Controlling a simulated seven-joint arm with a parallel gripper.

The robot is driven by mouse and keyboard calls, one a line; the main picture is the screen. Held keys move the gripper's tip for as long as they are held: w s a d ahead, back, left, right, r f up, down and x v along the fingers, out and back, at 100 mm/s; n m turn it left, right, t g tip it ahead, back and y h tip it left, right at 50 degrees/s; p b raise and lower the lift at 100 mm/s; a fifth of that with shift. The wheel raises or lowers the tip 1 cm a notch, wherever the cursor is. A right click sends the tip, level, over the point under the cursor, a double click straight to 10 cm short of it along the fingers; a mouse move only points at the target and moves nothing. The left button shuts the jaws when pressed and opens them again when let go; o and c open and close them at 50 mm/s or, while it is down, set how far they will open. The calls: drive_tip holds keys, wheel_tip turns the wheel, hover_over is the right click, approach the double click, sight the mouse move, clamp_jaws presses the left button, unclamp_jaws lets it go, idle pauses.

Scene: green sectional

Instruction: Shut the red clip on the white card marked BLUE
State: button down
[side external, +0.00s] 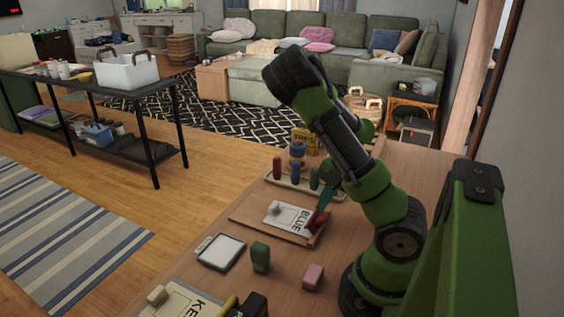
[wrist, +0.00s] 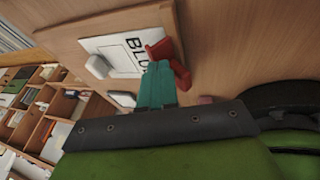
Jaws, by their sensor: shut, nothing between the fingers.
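The white card marked BLUE (side external: 284,222) lies on a wooden board (side external: 247,226) on the table; it also shows in the wrist view (wrist: 115,52). The red clip (side external: 316,225) is at the card's right edge, by the lettering. In the wrist view the red clip (wrist: 163,48) has one part against the card's edge and another angled away; I cannot tell whether its jaws grip the card. My gripper (side external: 321,208) is shut and empty, its teal fingertips (wrist: 157,66) right beside the clip. Contact is unclear.
A small pale block (side external: 275,209) sits at the card's other end. A rack with coloured pegs (side external: 304,187) stands behind the board.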

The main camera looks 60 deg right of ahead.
drive_tip(key=shift+w+g, duration=0.4)
drive_tip(key=shift+g, duration=0.4)
drive_tip(key=shift+w+f, duration=0.15)
drive_tip(key=shift+w, duration=0.2)
drive_tip(key=shift+w+f, duration=0.4)
drive_tip(key=shift+w, duration=0.3)
drive_tip(key=shift+s, duration=0.2)
